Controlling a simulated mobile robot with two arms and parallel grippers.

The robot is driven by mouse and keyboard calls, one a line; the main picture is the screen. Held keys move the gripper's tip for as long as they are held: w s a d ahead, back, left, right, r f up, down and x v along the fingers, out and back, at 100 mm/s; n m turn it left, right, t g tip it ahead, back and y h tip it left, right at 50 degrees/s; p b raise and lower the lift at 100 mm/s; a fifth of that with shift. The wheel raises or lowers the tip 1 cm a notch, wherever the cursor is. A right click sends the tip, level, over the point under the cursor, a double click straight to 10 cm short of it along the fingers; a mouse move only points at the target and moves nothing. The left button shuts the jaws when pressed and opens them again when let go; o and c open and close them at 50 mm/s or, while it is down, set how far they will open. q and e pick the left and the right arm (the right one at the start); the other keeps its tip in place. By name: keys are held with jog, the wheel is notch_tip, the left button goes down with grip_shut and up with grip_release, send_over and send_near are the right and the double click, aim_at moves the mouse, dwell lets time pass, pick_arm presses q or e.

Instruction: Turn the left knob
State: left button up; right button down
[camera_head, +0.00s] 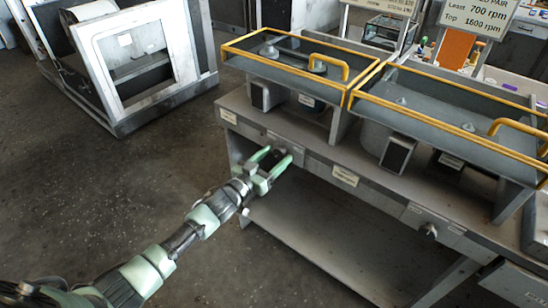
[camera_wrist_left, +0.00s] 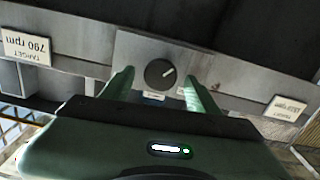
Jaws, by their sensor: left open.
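The left knob (camera_wrist_left: 160,73) is a dark round dial with a white pointer line, on a grey plate of the bench's front rail in the left wrist view. In the head view the knob (camera_head: 282,151) is small and partly hidden by my fingertips. My left gripper (camera_head: 274,157) is open, with its two green fingers pointing at the rail. In the left wrist view its fingers (camera_wrist_left: 159,80) stand on either side of the knob; I cannot tell whether they touch it. A second knob (camera_head: 430,230) sits further right on the rail. My right gripper is not in view.
Two yellow-framed covers (camera_head: 300,58) with handles top the grey bench (camera_head: 350,163). A label reading "TARGET 790 rpm" (camera_wrist_left: 27,47) is upside down in the wrist view. A white-framed machine (camera_head: 135,50) stands back left. The floor (camera_head: 130,150) left of the bench is clear.

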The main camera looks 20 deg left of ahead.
pick_arm(q)
grip_shut()
jog(key=shift+m, duration=0.4)
jog(key=m, duration=0.3)
jog(key=shift+s, duration=0.1)
jog(key=shift+d+f+m+b, duration=0.1)
jog(key=shift+m+b, duration=0.2)
jog(key=shift+m, duration=1.4)
grip_release()
